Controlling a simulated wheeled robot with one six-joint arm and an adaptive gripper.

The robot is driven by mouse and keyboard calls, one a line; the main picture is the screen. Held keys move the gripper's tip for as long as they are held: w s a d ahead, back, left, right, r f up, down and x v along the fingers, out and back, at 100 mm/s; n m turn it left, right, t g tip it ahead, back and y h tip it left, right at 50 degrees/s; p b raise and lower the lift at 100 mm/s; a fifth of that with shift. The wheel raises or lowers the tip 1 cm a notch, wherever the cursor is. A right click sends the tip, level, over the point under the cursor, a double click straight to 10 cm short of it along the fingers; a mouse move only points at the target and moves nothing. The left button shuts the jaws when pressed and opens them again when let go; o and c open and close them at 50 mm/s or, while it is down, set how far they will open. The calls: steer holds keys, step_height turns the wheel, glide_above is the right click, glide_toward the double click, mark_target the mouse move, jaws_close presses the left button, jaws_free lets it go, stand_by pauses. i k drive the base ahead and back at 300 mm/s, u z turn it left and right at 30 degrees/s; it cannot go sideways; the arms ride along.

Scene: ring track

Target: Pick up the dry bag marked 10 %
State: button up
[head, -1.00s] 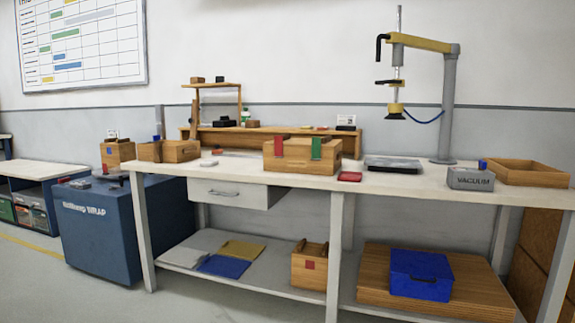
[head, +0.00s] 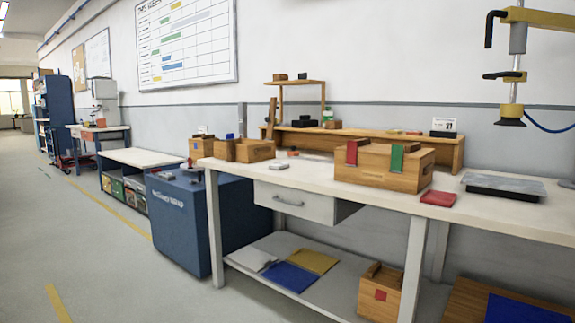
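No marking of 10 % can be read on anything in the head view. Flat bag-like items lie on the lower shelf of the workbench: a white one (head: 253,260), a blue one (head: 289,277) and a yellow one (head: 313,261). They lie close together; whether they are dry bags I cannot tell. A small flat red item (head: 438,198) lies on the bench top. My gripper is not in view.
The workbench (head: 300,179) carries a wooden box with red and green tabs (head: 383,167), a dark flat tray (head: 503,186) and small wooden bins (head: 244,150). A blue cabinet (head: 180,222) stands at its left end. Open floor (head: 85,245) lies to the left.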

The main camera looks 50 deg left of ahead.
mark_target(279, 167)
steer(key=u, duration=0.35)
steer(key=i, duration=1.6)
steer(key=u, duration=1.85)
steer(key=i, duration=1.15)
steer(key=u, duration=1.25)
steer(key=i, duration=1.05)
steer(key=u, duration=0.2)
